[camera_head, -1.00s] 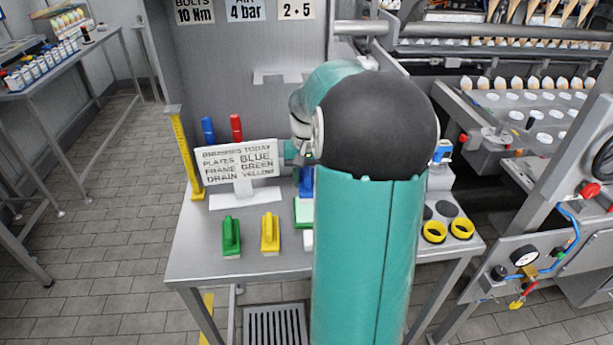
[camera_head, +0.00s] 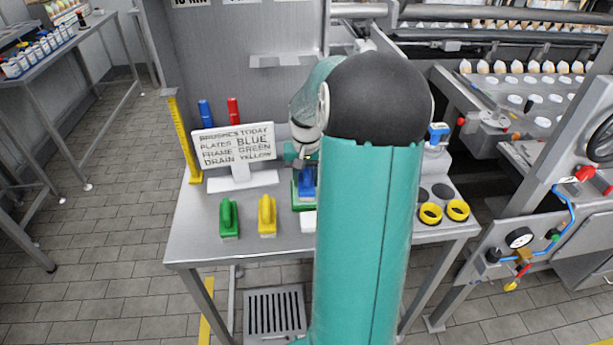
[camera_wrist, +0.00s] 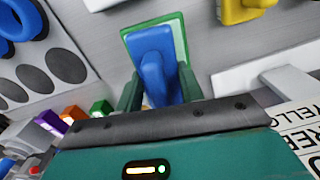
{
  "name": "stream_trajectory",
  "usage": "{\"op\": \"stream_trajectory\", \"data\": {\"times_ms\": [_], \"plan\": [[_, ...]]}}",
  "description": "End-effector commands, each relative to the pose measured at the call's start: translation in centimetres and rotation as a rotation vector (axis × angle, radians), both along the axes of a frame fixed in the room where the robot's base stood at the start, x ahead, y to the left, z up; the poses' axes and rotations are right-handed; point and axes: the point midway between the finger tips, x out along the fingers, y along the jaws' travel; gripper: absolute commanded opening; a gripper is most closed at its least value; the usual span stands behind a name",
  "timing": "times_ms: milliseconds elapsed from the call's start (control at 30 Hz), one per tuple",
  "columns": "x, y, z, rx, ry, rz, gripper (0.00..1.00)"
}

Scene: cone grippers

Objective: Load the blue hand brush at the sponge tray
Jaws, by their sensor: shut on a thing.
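The blue hand brush (camera_head: 306,181) is in my gripper, partly hidden by my arm in the head view. In the wrist view the blue brush (camera_wrist: 153,72) fills the space between the two dark green fingers. My gripper (camera_wrist: 158,92) is shut on its handle. A green-edged flat piece with a pale strip (camera_wrist: 179,33), which looks like the sponge tray, lies right beneath the brush. It also shows as a green edge in the head view (camera_head: 296,196). I cannot tell whether the brush touches it.
A green brush (camera_head: 229,218) and a yellow brush (camera_head: 267,215) stand on the table, left of the tray. A white sign (camera_head: 234,147) stands behind them. Yellow rings (camera_head: 430,214) lie to the right. A white block (camera_head: 309,222) sits in front, partly hidden.

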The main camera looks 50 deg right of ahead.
Motion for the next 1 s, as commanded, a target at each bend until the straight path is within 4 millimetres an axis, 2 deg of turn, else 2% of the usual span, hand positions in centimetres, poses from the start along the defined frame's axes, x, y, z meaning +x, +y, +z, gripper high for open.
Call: {"op": "stream_trajectory", "data": {"times_ms": [1000], "plan": [[-0.03, -0.03, -0.64, 0.0, 0.0, -0.001, 0.19]]}}
